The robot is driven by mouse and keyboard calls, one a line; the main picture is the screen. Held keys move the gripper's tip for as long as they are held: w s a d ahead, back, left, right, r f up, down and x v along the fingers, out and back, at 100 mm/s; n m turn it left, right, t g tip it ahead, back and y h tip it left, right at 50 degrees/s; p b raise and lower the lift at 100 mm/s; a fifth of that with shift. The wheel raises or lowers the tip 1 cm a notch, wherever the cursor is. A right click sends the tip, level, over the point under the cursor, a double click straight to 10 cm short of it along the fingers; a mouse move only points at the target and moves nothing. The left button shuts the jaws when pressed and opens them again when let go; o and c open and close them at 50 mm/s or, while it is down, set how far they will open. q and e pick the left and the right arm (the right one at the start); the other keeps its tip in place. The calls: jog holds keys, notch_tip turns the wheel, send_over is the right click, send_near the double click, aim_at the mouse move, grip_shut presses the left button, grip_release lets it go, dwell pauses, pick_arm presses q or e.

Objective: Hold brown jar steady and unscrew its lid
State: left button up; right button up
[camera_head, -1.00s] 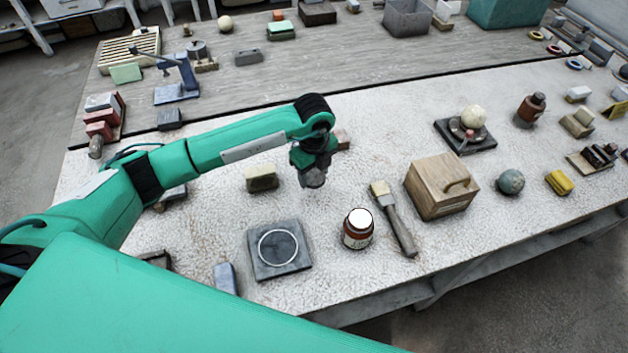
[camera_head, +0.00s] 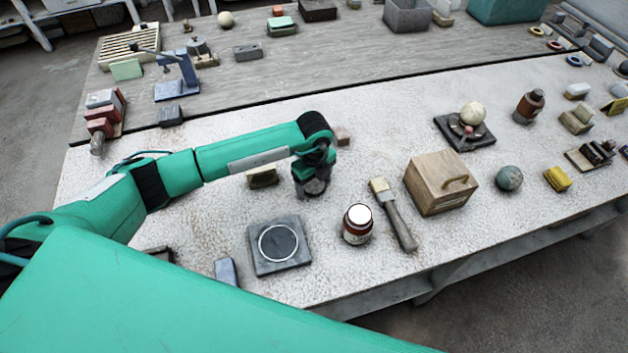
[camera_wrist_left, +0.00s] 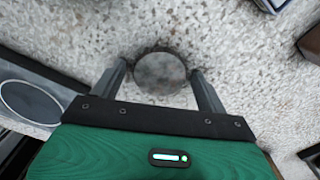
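The brown jar (camera_head: 357,225) stands upright on the pale speckled tabletop in the head view, with a white lid (camera_head: 359,214) on top and a light label. My left gripper (camera_head: 311,186) hangs above the table, to the upper left of the jar and apart from it. In the left wrist view its two fingers (camera_wrist_left: 160,74) are spread, with a round grey shape (camera_wrist_left: 160,76) between the tips. I cannot tell whether they grip it. I do not see the jar in that view. My right gripper is not in view.
A dark slab with a pale ring (camera_head: 281,246) lies left of the jar. The table's front edge is near the jar.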

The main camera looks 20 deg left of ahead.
aim_at(314, 185)
pick_arm(q)
jog(key=shift+r, duration=0.1)
jog(key=shift+r, duration=0.2)
notch_tip(314, 185, up, 12)
jog(key=b, duration=0.3)
jog(key=shift+f, duration=0.2)
